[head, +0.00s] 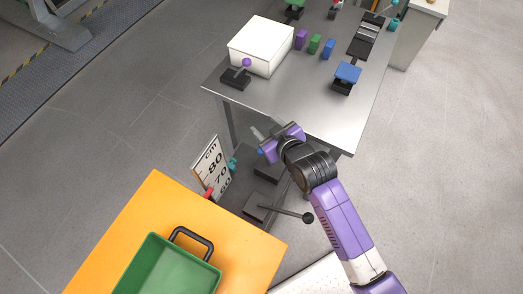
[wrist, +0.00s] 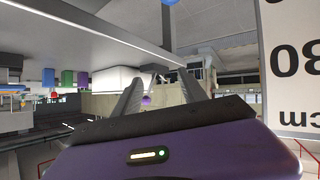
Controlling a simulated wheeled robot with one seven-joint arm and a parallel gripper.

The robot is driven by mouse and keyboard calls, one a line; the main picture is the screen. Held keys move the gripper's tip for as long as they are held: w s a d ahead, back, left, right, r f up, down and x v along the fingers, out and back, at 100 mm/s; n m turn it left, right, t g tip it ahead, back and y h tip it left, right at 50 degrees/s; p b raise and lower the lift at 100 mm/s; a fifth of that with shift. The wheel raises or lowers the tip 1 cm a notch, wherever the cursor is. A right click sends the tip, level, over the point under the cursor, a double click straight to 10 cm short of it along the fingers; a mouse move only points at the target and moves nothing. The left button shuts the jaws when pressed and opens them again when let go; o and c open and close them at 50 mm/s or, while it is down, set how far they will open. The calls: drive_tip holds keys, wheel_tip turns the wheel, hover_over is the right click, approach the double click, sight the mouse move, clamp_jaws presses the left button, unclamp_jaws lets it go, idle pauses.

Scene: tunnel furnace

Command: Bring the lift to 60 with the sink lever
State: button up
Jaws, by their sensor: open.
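The lift has an orange top (head: 130,217) at the lower left. A white cm scale (head: 209,160) stands behind it, reading 80, 70 and a partly hidden 60; its 80 also shows in the wrist view (wrist: 296,58). A red pointer (head: 209,192) sits at the scale's lower part; its exact reading is unclear. A lever with a black ball (head: 308,217) leans right from a dark base (head: 258,207). A teal knob (head: 232,165) shows beside the scale. No label shows which is the sink lever. My gripper (head: 262,134) is open and empty, above the second dark base (head: 268,172).
A green crate (head: 150,262) with a black handle is on the lift. A steel table (head: 300,100) behind carries a white box (head: 262,45), a purple-knobbed lever (head: 247,62), coloured blocks and a blue-topped device (head: 347,73). Grey floor is open at the right.

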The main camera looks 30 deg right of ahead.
drive_tip(key=w+f+n+g+b, duration=0.1)
drive_tip(key=w+f+n+g, duration=0.2)
drive_tip(key=w+f+g, duration=0.4)
drive_tip(key=s+n+g, duration=0.1)
drive_tip(key=s+g, duration=0.1)
drive_tip(key=s+r+n+g+y, duration=0.1)
drive_tip(key=s+g, duration=0.1)
drive_tip(key=s+a+n+g, duration=0.1)
drive_tip(key=s+g, duration=0.1)
drive_tip(key=shift+s+r+n+g+y+b, duration=0.2)
drive_tip(key=shift+r+n+g+y+b, duration=0.1)
drive_tip(key=shift+r+n+b, duration=0.1)
drive_tip(key=shift+s+f, duration=0.15)
drive_tip(key=shift+f, duration=0.1)
drive_tip(key=f, duration=0.4)
drive_tip(key=s+a+f, duration=0.1)
drive_tip(key=f, duration=0.2)
clamp_jaws()
drive_tip(key=shift+w, duration=0.1)
idle(0.3)
